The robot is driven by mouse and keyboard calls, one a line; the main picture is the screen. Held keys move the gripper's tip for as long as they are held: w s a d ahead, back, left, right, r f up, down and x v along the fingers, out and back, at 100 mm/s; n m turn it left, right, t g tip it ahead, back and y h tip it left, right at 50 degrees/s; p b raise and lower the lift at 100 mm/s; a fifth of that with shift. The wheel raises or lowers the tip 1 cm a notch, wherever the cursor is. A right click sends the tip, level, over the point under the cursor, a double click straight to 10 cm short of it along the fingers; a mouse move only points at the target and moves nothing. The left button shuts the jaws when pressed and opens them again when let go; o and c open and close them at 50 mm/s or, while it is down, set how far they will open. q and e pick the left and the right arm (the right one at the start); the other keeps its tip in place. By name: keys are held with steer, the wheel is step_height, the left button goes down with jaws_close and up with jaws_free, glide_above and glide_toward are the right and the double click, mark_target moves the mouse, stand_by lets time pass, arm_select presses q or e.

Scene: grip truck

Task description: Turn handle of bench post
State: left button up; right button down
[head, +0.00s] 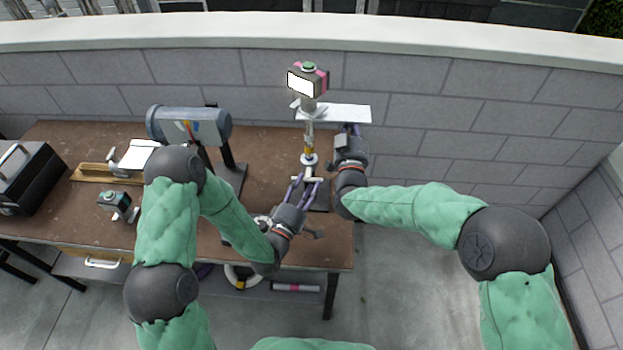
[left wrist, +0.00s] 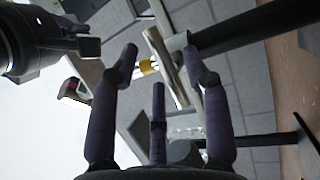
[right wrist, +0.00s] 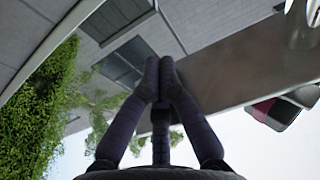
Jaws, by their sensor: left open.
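The bench post (head: 309,135) stands upright at the table's right end, with a yellow band and a white top plate (head: 345,113). Its pale handle bar (head: 306,180) is low on the post. My left gripper (head: 299,182) is open at the handle. In the left wrist view the silver bar (left wrist: 165,62) runs between the spread fingers (left wrist: 160,60); contact is unclear. My right gripper (head: 352,129) is by the plate's right end. In the right wrist view its fingertips (right wrist: 160,68) meet against the plate's underside (right wrist: 230,65); whether they touch it is unclear.
A pink and grey box with a white screen (head: 306,80) sits atop the post. A grey cylinder (head: 190,125) stands left of it on the brown table (head: 265,145). A dark case (head: 28,178) is far left. A block wall (head: 440,90) closes the back.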

mark_target(308, 175)
arm_select(q)
steer(key=shift+x, duration=1.5)
